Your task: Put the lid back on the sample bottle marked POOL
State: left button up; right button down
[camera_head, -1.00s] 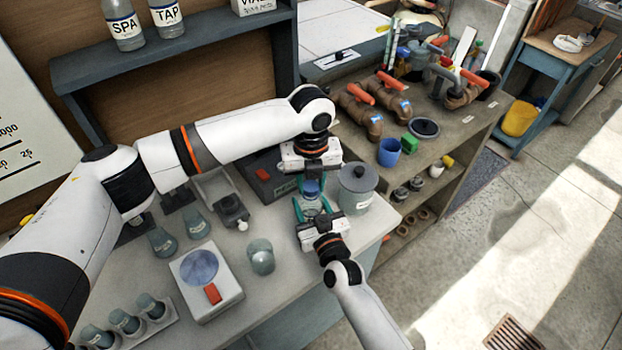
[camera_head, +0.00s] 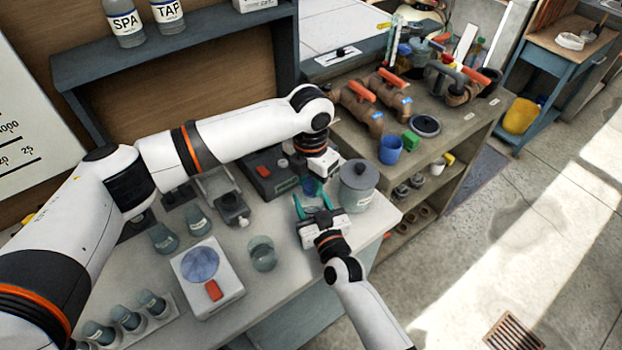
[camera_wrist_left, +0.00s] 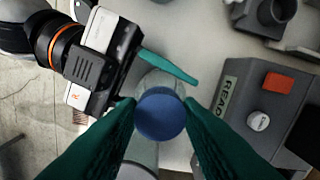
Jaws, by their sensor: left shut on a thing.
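My left gripper (camera_wrist_left: 160,118) is shut on a round blue lid (camera_wrist_left: 160,114), with a green finger on each side. In the head view the lid (camera_head: 312,187) shows small below the left wrist. A clear glass sample bottle (camera_wrist_left: 158,80) is directly under the lid, mostly hidden by it; I cannot tell whether the lid is seated on its neck. My right gripper (camera_head: 313,204) comes from the front with its green fingers around the bottle. In the wrist view one right finger lies along the glass. The bottle's marking is not readable.
A grey-lidded jar (camera_head: 358,185) stands close to the right of the bottle. A dark reader box (camera_head: 270,172) is behind it. A glass beaker (camera_head: 262,253), a scale-like white device (camera_head: 208,281) and several small bottles stand leftward. The bench's front edge is close.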

pick_arm(q)
jog(key=o, duration=0.9)
jog(key=shift+r, duration=0.15)
jog(key=shift+r, duration=2.15)
jog(key=shift+c, duration=0.2)
